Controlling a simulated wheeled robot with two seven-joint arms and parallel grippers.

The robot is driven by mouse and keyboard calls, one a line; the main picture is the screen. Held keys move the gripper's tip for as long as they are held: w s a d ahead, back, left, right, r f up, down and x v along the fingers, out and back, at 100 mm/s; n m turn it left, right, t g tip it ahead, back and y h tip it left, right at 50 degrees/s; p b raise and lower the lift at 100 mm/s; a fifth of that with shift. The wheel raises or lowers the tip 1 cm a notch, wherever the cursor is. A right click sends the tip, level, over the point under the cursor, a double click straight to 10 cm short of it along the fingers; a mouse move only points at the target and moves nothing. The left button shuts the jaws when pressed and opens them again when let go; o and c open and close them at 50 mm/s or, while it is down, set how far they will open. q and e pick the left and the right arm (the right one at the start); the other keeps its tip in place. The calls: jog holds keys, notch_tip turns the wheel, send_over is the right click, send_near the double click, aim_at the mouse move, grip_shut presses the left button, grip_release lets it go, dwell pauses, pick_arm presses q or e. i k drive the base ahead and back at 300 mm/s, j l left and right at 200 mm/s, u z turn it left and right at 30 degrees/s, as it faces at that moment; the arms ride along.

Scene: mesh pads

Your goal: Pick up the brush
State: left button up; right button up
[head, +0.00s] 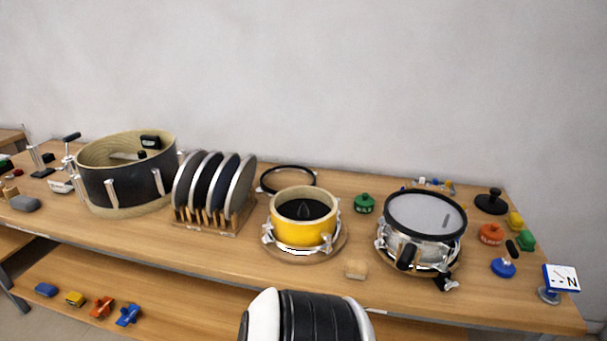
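I cannot clearly make out a brush. A small pale tan block (356,270) lies near the table's front edge, between the yellow drum and the silver drum; it is too small to tell whether it is a brush. Inside the large black drum at the left lies a dark item with a thin shaft (124,155), mostly hidden by the rim. Neither of my grippers is in view.
The wooden table (300,268) holds a black drum (125,185), a rack of discs (207,222), a yellow drum (305,230), and a silver drum (424,245). Small coloured knobs (491,234) sit at the right. Toy cars (103,305) lie on the lower shelf.

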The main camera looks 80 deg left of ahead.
aim_at(355, 269)
jog(key=u, duration=3.35)
